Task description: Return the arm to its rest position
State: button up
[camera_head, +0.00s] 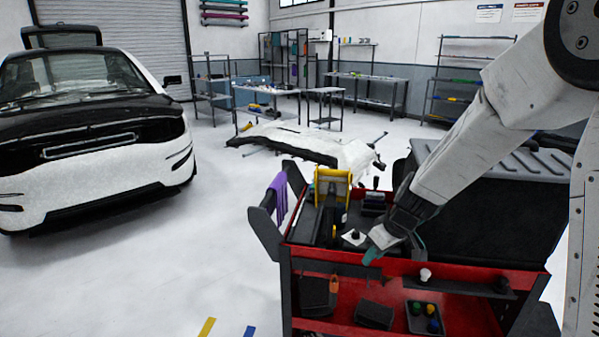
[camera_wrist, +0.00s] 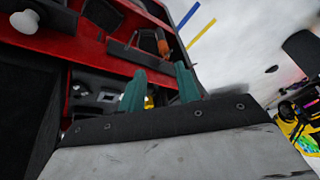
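My arm (camera_head: 490,130) comes down from the upper right in the head view and reaches over the red tool cart (camera_head: 350,265). My gripper (camera_head: 373,254) is at its lower end, just above the cart's top near the front edge. In the wrist view its two teal fingers (camera_wrist: 160,86) stand apart with a gap between them. I see nothing held between them. A small dark knob-like piece on a white pad (camera_head: 354,238) lies just left of the gripper, apart from it.
A black-and-white car (camera_head: 95,130) stands left. A white panel (camera_head: 305,145) lies behind; open floor is left of the cart.

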jog(key=s+d+r+m+h, duration=0.1)
jog(key=s+r, duration=0.4)
jog(key=s, duration=0.5)
jog(key=s+d+r+m+g+h, duration=0.1)
jog(key=s+r+m, duration=0.2)
jog(key=s+r, duration=0.3)
jog(key=s+d+r+m+h, duration=0.1)
jog(key=s+r, duration=0.5)
jog(key=s, duration=1)
jog(key=shift+r+m+g, duration=0.2)
jog(key=shift+m+g, duration=0.1)
jog(key=shift+m, duration=0.3)
